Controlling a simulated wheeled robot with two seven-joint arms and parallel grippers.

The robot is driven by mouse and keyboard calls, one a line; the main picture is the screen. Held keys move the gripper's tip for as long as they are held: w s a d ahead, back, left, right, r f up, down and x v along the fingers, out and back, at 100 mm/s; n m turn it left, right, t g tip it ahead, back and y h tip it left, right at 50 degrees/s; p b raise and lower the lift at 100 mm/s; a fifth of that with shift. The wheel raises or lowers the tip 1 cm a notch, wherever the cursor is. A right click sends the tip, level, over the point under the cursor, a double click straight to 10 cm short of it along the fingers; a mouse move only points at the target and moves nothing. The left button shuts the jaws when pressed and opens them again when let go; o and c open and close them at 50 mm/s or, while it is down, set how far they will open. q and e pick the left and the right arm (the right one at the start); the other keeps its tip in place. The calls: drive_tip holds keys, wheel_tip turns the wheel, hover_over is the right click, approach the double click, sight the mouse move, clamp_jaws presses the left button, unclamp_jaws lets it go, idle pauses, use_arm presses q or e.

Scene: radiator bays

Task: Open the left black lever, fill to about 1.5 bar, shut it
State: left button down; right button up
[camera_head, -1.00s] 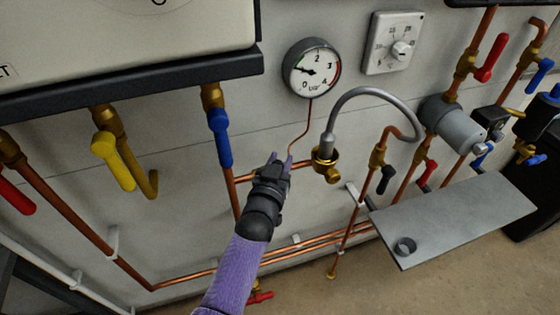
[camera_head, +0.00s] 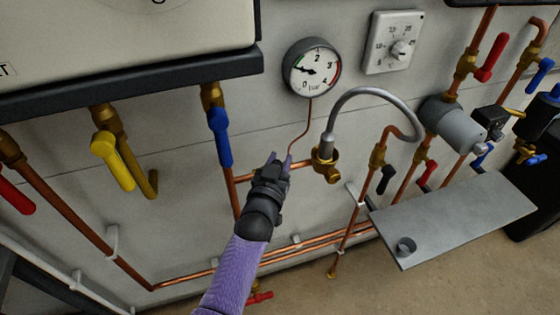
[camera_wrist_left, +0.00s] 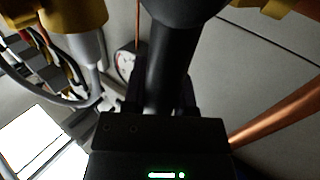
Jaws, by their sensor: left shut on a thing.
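The left black lever (camera_wrist_left: 170,62) shows in the wrist view as a thick dark handle running between the fingers of my left gripper (camera_head: 280,161). The gripper is shut on it; in the head view the gripper hides the lever. It stands just left of the brass valve (camera_head: 326,166) under the grey filling hose (camera_head: 352,93). The pressure gauge (camera_head: 311,67) hangs above, its needle pointing left, near 1 bar as far as I can tell. A second black lever (camera_head: 387,179) hangs on a pipe to the right. My right gripper is not in view.
A blue lever (camera_head: 220,137) hangs close left of my gripper, and a yellow lever (camera_head: 112,161) farther left. A grey shelf (camera_head: 460,220) juts out at the right. Copper pipes (camera_head: 320,240) run low along the wall. A dial box (camera_head: 393,43) is beside the gauge.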

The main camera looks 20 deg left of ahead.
use_arm(q)
drive_tip(key=s+a+n+t+y+b, duration=0.1)
drive_tip(key=n+b, duration=0.2)
drive_tip(key=n, duration=0.1)
drive_tip(key=s+a+f+n+t+y+b, duration=0.1)
drive_tip(key=a+n+t+y+b, duration=0.1)
drive_tip(key=n+b, duration=0.1)
drive_tip(key=s+a+f+n+t+y+b, duration=0.1)
drive_tip(key=a+n+b, duration=0.1)
drive_tip(key=n+b, duration=0.1)
drive_tip(key=shift+s+a+f+n+y, duration=0.1)
drive_tip(key=shift+s+f+n+y, duration=0.1)
drive_tip(key=shift+n, duration=0.25)
drive_tip(key=shift+s+a+f+n+y, duration=0.1)
drive_tip(key=shift+n+y, duration=0.1)
drive_tip(key=shift+n, duration=0.25)
drive_tip(key=shift+t, duration=0.3)
drive_tip(key=shift+c, duration=2)
unclamp_jaws()
drive_tip(key=shift+r, duration=0.1)
drive_tip(key=v, duration=1)
